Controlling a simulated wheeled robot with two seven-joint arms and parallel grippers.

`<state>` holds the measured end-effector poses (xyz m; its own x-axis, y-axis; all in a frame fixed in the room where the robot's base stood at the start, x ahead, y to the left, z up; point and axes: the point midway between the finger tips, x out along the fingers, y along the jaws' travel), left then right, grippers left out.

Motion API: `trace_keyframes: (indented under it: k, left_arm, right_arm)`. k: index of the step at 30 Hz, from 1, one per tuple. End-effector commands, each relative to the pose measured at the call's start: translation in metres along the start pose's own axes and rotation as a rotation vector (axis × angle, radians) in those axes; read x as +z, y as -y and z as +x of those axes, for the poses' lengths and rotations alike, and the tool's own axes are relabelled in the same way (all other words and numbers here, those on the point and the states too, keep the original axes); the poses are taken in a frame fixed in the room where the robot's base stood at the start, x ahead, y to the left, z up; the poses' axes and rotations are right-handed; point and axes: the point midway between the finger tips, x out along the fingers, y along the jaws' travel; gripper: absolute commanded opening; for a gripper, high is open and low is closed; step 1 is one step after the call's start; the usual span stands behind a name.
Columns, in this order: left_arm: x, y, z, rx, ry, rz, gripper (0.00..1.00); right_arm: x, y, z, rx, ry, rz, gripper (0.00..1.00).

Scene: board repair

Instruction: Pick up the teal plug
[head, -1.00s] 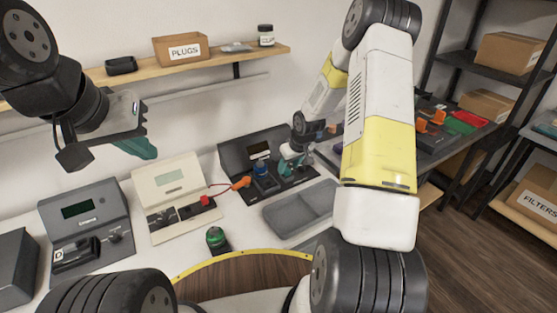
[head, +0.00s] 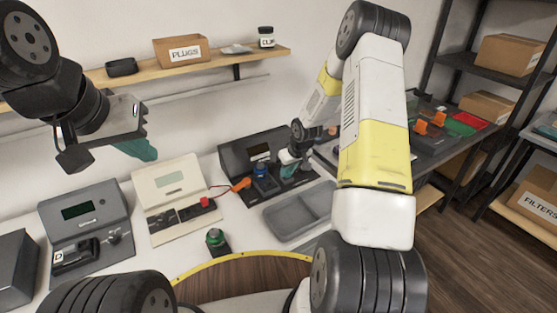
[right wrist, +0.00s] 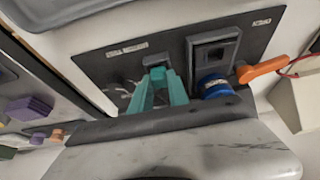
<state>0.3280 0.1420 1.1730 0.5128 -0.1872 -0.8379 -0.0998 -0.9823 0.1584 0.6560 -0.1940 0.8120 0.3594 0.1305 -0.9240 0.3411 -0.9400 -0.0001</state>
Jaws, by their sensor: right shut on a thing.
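The teal plug (right wrist: 158,73) shows as a small teal piece between the fingertips of my right gripper (right wrist: 159,82) in the right wrist view. It is at the dark panel (right wrist: 115,68), in front of a dark socket block; I cannot tell whether it still sits in it. My right gripper is shut on the plug, and its teal fingers hide part of it. In the head view my right gripper (head: 288,160) is small and low over the dark device, and the plug is not distinct. My left gripper (head: 142,130) hangs empty with teal fingers, up at the left near the wall.
Beside the plug are a blue round plug (right wrist: 215,87) and an orange connector (right wrist: 262,69) with a red wire. A grey tray (head: 270,217) lies in front of the dark device. A cream device (head: 170,180) and a green-topped part (head: 215,238) stand to the left.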

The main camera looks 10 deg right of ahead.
Motion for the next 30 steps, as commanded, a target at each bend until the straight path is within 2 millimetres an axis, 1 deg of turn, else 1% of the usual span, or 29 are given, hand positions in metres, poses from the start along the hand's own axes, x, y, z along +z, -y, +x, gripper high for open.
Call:
trace_keyframes:
  k: [5,8,12,13,17,24,27,30]
  left_arm:
    - [0.000,0.000,0.000,0.000,0.000,0.000,0.00]
    - [0.000,0.000,0.000,0.000,0.000,0.000,0.00]
    - [0.000,0.000,0.000,0.000,0.000,0.000,0.00]
    - [0.000,0.000,0.000,0.000,0.000,0.000,0.00]
    - [0.000,0.000,0.000,0.000,0.000,0.000,0.00]
    - [0.000,0.000,0.000,0.000,0.000,0.000,0.00]
    - [0.000,0.000,0.000,0.000,0.000,0.000,0.00]
    - [0.000,0.000,0.000,0.000,0.000,0.000,0.00]
  right_arm:
    - [-0.003,0.000,-0.006,0.000,-0.002,0.000,0.00]
    - [-0.007,0.000,-0.015,0.001,-0.003,-0.001,0.00]
    - [-0.014,-0.001,-0.034,0.002,-0.003,0.000,0.00]
    - [-0.011,0.001,-0.036,0.000,0.000,0.000,0.00]
    - [0.015,0.011,-0.049,0.000,0.002,-0.001,0.00]
    - [0.070,0.032,-0.077,0.000,0.001,-0.001,0.00]
    - [0.089,0.039,-0.088,0.000,0.002,-0.001,0.00]
    - [0.104,0.045,-0.095,0.000,0.001,0.000,0.00]
